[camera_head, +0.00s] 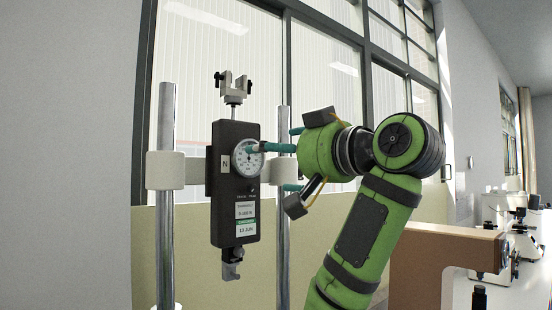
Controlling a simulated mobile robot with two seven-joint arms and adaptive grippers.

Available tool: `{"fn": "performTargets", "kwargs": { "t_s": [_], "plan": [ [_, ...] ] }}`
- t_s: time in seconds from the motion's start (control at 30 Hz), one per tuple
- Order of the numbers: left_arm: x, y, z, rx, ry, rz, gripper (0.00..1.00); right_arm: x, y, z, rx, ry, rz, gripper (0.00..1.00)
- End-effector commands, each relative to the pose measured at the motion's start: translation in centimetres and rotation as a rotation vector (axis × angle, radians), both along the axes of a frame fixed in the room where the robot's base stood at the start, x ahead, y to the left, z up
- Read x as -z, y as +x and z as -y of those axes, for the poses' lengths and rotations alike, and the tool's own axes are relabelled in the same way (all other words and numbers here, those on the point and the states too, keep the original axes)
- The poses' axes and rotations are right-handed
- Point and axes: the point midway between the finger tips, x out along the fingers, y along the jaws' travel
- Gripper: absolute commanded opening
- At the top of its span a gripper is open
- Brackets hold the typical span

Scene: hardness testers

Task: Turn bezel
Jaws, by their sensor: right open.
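A black force gauge (224,212) hangs upright on a crossbar between two metal posts. Its round white dial with a bezel (247,158) sits on the upper part of its face. My right gripper (262,148) comes from the right on the green arm, with its teal-tipped fingers pointing left. One fingertip reaches the right edge of the bezel; I cannot tell whether it touches. Another finger shows lower, near the right post. The gripper is open, and nothing shows held in it. My left gripper is not in view.
The left post (166,210) and right post (283,235) flank the gauge. A clamp fitting (234,88) tops the gauge and a hook (232,264) hangs below. Windows are behind.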

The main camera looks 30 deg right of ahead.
Motion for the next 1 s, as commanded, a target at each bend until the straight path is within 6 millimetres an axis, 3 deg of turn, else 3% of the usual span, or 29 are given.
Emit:
{"fn": "performTargets", "kwargs": {
  "t_s": [0.27,0.37,0.63,0.77,1.0],
  "plan": [
    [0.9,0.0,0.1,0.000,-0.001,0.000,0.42,-4.2,-2.3,-0.5,0.054,-0.211,0.145,0.98],
    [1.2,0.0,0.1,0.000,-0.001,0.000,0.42,-3.8,-1.9,-0.9,0.044,-0.275,0.141,0.98],
    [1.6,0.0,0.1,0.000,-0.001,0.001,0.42,-0.2,0.0,0.0,0.006,-0.290,0.049,0.98],
    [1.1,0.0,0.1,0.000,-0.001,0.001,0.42,0.1,0.8,0.1,-0.001,-0.285,0.034,0.98],
    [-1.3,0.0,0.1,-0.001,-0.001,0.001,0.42,-0.2,4.3,-0.5,-0.002,-0.285,0.032,0.98]
  ]
}}
